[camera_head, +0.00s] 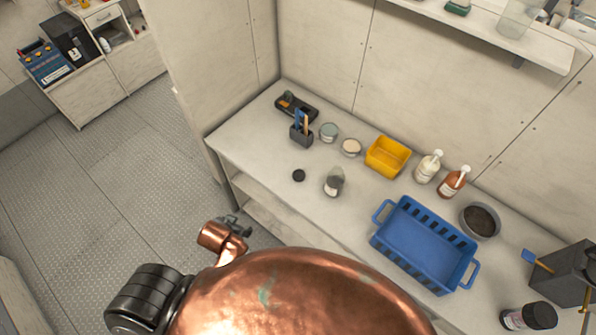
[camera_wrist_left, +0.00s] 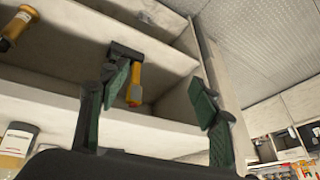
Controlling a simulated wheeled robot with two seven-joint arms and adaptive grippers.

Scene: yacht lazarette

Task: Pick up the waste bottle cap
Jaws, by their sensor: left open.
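A small round black cap (camera_head: 299,175) lies on the white bench near its front edge, left of a clear bottle with dark contents (camera_head: 334,182). It looks like the waste bottle cap; I do not make it out in the left wrist view. My left gripper (camera_head: 238,225) is in front of the bench's front edge, apart from the cap and nearer to me. In the left wrist view its two green-padded fingers (camera_wrist_left: 160,95) are spread wide with nothing held between them. My right gripper is not in view.
The bench also holds a black tool holder (camera_head: 301,136), two small tubs, a yellow bin (camera_head: 387,157), two pump bottles, a blue basket (camera_head: 420,240) and a dark-filled bowl (camera_head: 480,221). A yellow-handled tool (camera_wrist_left: 134,85) shows on a shelf. The bench around the cap is clear.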

